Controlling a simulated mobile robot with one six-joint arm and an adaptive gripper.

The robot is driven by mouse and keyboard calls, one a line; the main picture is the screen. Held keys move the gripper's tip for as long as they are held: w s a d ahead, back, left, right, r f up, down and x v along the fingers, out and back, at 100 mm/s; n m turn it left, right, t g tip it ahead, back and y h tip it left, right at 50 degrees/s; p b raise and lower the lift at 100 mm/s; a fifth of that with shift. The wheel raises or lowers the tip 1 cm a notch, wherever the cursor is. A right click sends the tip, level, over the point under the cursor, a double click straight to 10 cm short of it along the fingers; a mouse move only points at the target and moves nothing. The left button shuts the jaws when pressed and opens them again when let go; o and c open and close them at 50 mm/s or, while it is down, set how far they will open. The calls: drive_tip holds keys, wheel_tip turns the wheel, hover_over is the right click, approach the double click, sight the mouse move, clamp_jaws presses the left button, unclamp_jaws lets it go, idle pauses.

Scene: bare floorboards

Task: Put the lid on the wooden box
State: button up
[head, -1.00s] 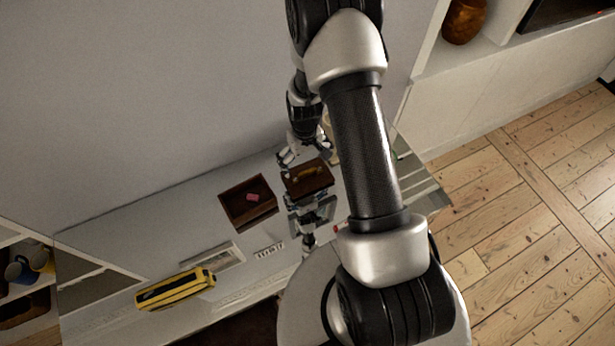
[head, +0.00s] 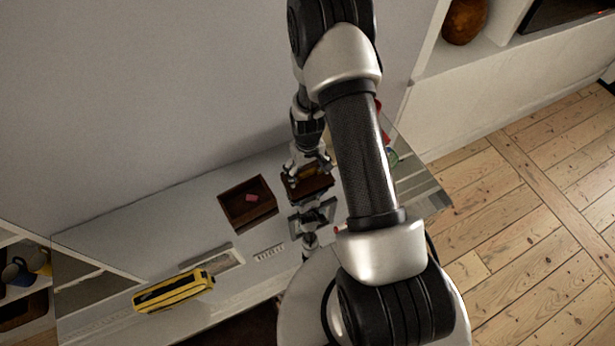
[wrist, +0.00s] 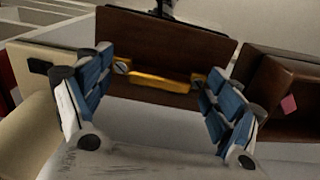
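The wooden box (head: 231,209) is open on the tabletop, with a small pink item inside. It shows in part at the right edge of the wrist view (wrist: 255,75). The dark brown lid (wrist: 130,28) has a yellow handle (wrist: 158,82) and is apart from the box, to its right in the head view (head: 320,187). My gripper (wrist: 160,72) is open, its blue-padded fingers spread on either side of the handle. In the head view my gripper (head: 308,168) is over the lid and hides part of it. I cannot tell whether the fingers touch the lid.
A black and yellow object (head: 173,291) lies on the left part of the pale tabletop (head: 130,245). A flat framed item lies near it. A wall stands behind the table. A tan rounded object (wrist: 25,135) is at the left of the wrist view.

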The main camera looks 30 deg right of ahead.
drive_tip(key=shift+s+f, duration=0.15)
drive_tip(key=shift+s, duration=0.1)
drive_tip(key=c, duration=0.7)
